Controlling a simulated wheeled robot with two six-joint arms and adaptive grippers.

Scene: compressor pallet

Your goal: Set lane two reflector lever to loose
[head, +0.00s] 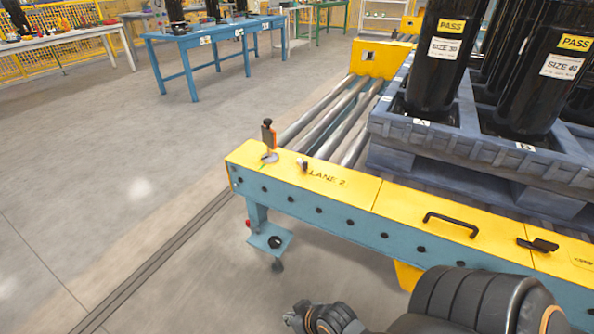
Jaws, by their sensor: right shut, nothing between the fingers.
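The yellow-topped lane two rail (340,184) carries the printed words LANE 2. Near its left end an orange reflector (268,135) with a black top stands upright on a small round pale base. A small dark lever or knob with a pale end (303,165) sits on the rail just right of it. I cannot tell its setting from its tilt. My right gripper (293,318) is at the bottom edge, low in front of the rail and well apart from the reflector and lever. It is shut and empty. My left gripper is out of view.
Steel rollers (330,115) run behind the rail. A blue-grey pallet (480,150) with black cylinders (437,55) stands on the right. A black handle (450,222) and a black latch-like part (537,244) sit on the rail. Open floor (110,190) lies left.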

